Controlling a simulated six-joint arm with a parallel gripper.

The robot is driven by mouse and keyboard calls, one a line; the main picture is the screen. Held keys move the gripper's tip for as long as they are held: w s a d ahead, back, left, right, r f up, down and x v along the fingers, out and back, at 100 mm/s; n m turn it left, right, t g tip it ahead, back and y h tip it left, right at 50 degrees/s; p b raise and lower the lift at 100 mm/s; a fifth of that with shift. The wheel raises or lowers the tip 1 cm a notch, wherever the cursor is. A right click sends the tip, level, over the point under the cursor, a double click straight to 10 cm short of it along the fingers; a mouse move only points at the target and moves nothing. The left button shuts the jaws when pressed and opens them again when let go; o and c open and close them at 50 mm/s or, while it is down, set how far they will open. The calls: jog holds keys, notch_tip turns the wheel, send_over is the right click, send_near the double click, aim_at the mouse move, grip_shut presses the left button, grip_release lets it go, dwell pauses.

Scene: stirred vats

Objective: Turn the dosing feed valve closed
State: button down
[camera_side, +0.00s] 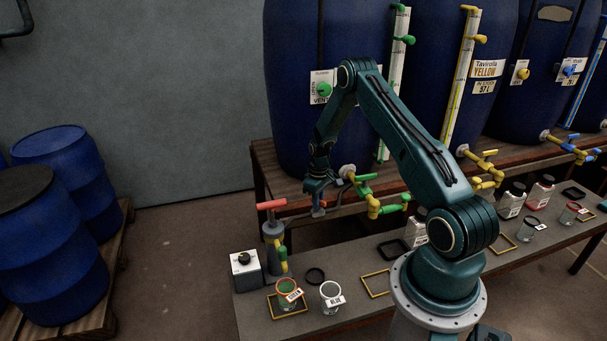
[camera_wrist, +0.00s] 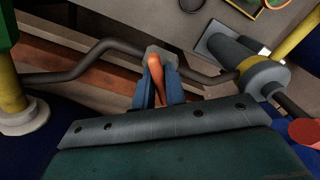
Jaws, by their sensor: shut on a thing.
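The dosing feed valve is a small grey fitting (camera_wrist: 158,52) with an orange-red lever (camera_wrist: 156,72) on a dark bent pipe (camera_wrist: 105,48). In the wrist view the lever points from the fitting toward my gripper, crosswise to the pipe. My gripper (camera_wrist: 157,90) is shut on the lever, with a blue finger on each side. In the side view my gripper (camera_side: 318,190) reaches down in front of the large blue vat (camera_side: 290,130). The valve is small there and partly hidden by my gripper.
A grey pump with a red handle (camera_side: 271,205) stands left of the valve in the side view. The vat's yellow and green outlet tap (camera_side: 373,205) is close on the right. A switch box (camera_side: 245,268) and jars, including a green-filled one (camera_side: 287,295), stand on the front bench.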

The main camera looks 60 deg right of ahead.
jog(key=m, duration=0.3)
jog(key=shift+m, duration=2.2)
jog(key=c, duration=1.4)
grip_release()
jog(key=shift+c, duration=0.2)
jog(key=shift+r, duration=0.15)
notch_tip(320, 180, up, 14)
jog(key=shift+f, duration=0.25)
